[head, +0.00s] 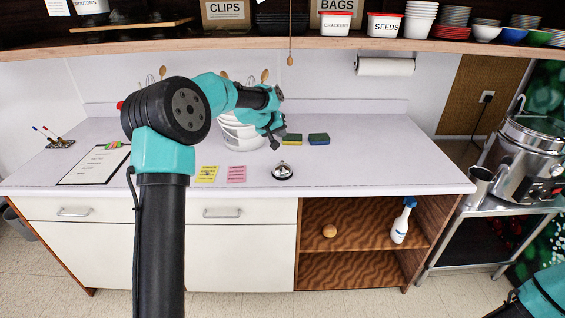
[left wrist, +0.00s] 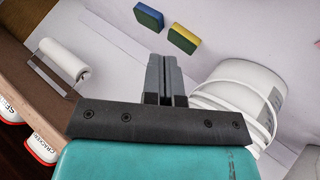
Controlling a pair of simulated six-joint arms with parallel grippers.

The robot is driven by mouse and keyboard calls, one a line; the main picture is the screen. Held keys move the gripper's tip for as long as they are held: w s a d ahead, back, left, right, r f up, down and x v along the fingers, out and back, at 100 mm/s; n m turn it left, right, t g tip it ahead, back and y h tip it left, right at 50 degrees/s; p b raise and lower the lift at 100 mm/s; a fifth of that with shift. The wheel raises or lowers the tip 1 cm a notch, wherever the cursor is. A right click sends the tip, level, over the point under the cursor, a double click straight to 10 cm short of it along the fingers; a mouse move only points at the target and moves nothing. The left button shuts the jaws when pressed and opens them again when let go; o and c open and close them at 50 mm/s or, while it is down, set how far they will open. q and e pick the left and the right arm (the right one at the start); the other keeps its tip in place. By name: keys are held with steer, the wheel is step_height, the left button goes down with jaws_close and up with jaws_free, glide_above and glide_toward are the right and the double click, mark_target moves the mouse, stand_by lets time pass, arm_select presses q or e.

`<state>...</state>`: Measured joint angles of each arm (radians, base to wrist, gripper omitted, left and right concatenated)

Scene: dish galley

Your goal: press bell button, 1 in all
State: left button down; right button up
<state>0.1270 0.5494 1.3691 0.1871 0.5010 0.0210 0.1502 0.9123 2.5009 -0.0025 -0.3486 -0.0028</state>
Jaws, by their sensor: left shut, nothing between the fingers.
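The bell (head: 282,171) is a small silver dome with a dark base. It stands on the pale counter (head: 340,160) near the front edge, right of the sticky notes. My left gripper (head: 276,140) hangs above and behind the bell, in front of the white bucket, apart from the bell. Its fingers are shut and empty, as the left wrist view (left wrist: 166,62) shows. The bell is not in the left wrist view. My right gripper is out of view; only a piece of my right arm shows at the lower right.
A white bucket (head: 230,132) stands beside the left gripper and also shows in the left wrist view (left wrist: 235,95). Two sponges (head: 292,137) (head: 319,139) lie right of it. Yellow and pink notes (head: 236,174) lie left of the bell. The counter's right part is clear.

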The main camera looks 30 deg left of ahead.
arm_select(q)
steer(key=shift+f, duration=0.1)
steer(key=shift+f, duration=4.35)
steer(key=shift+f, duration=0.1)
steer(key=shift+f, duration=0.3)
steer(key=shift+f, duration=0.55)
steer(key=shift+r, duration=1)
steer(key=shift+r, duration=2.5)
